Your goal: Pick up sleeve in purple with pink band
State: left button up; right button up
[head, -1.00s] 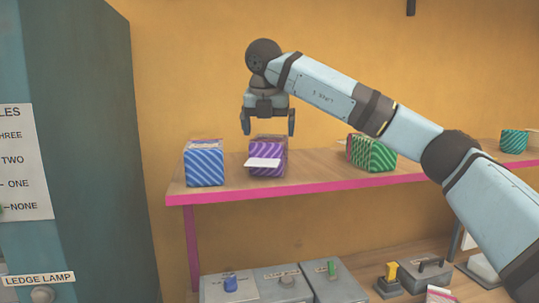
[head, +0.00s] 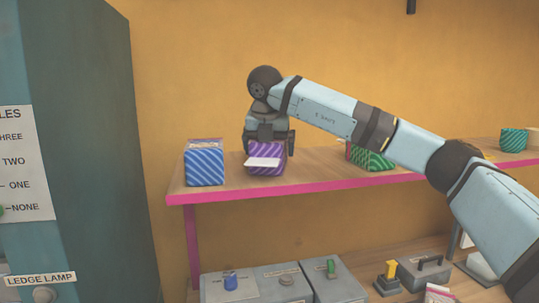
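The purple striped sleeve (head: 267,171) stands on the shelf in the head view, with a white card sticking out from its front. A pink band cannot be told apart clearly at this size. My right gripper (head: 269,148), whose arm comes in from the right, points down over the sleeve. Its fingers are apart, one at each side of the sleeve's upper part. A gap shows at the right finger; contact on the left cannot be told. The sleeve's top is partly hidden by the gripper. My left gripper is not in view.
A blue striped sleeve (head: 204,165) stands close on the left on the pink-edged shelf (head: 320,184). A green striped sleeve (head: 370,158) stands to the right, partly behind my arm. A teal striped item (head: 513,139) is at far right. Grey boxes (head: 287,285) sit below.

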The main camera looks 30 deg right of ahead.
jog(key=shift+f, duration=0.15)
jog(key=c, duration=1)
jog(key=shift+o, duration=0.2)
notch_tip(320, 180, up, 20)
jog(key=shift+r+p, duration=0.2)
jog(key=shift+p, duration=0.1)
